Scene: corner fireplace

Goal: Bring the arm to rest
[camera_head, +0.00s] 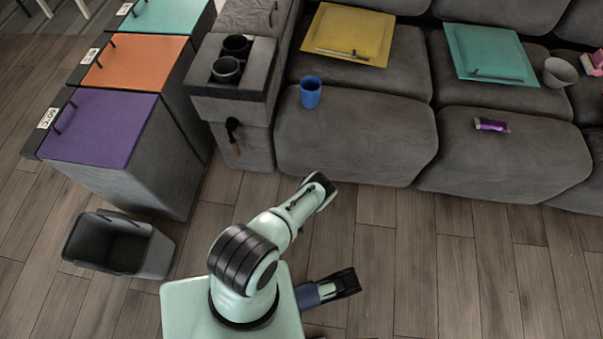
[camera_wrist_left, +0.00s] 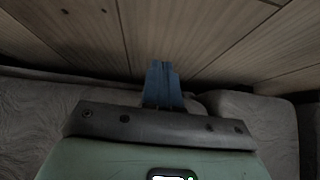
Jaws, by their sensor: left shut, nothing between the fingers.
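My left gripper (camera_wrist_left: 164,66) shows in the left wrist view as two blue fingers pressed together, with nothing between them. Beyond the fingertips are wooden floor boards, and grey sofa cushions lie on both sides of them. In the head view my pale green arm (camera_head: 296,208) with black bands rises from the base and is bent, its elbow toward the sofa. A black and blue end part of mine (camera_head: 330,288) shows low beside the base, above the floor; its fingers cannot be made out clearly there. No right gripper can be made out.
The grey sofa (camera_head: 355,140) runs across the back, holding a blue cup (camera_head: 310,92), yellow (camera_head: 350,33) and teal (camera_head: 491,53) square pieces, and a purple item (camera_head: 491,125). Coloured-lid bins (camera_head: 97,127) and an open dark bin (camera_head: 118,245) stand left. Floor at right is clear.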

